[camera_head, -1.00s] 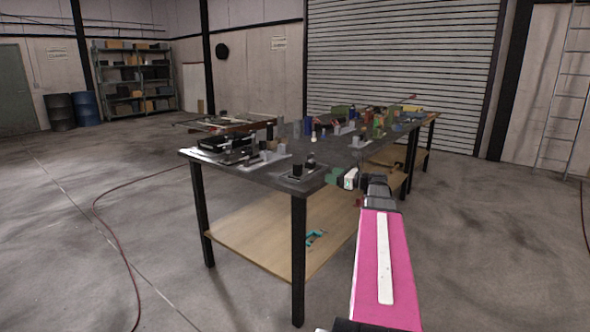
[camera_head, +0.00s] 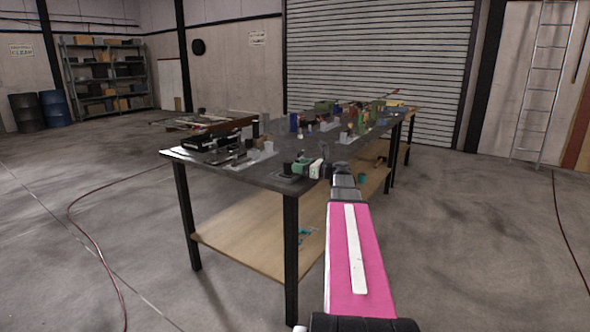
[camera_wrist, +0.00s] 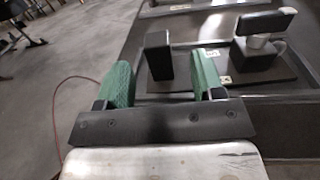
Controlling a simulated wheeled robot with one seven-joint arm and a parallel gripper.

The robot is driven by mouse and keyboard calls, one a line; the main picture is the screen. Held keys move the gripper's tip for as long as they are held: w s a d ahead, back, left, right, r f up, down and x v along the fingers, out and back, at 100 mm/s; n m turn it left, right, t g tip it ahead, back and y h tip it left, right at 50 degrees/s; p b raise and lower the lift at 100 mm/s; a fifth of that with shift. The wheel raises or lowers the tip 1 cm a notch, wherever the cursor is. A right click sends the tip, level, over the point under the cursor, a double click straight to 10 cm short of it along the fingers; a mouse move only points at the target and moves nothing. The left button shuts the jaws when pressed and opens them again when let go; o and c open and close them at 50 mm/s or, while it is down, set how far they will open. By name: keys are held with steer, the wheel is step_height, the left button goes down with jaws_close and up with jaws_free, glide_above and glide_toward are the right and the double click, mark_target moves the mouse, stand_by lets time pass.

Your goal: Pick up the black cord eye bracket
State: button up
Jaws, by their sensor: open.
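A black upright piece (camera_wrist: 158,55), which looks like the cord eye bracket, stands on a dark plate (camera_wrist: 190,72) in the wrist view. No eye hole shows on the side I see. In the head view a small black shape (camera_head: 287,168) shows at the near table corner. My gripper (camera_wrist: 163,70) is open, its green fingers left and right of the black piece in the picture; I cannot tell whether the piece is between them in depth or beyond. In the head view my gripper (camera_head: 302,168) is low over the near table corner.
A grey fitting with a black top (camera_wrist: 265,40) stands on the same plate, right of my gripper. The dark table (camera_head: 230,172) holds many small parts and blocks farther back. A red hose (camera_head: 95,240) lies on the floor at left.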

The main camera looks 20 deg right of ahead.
mark_target(290, 162)
steer(key=x, duration=0.4)
steer(key=shift+w+a, duration=0.2)
steer(key=shift+a, duration=0.2)
jaws_close()
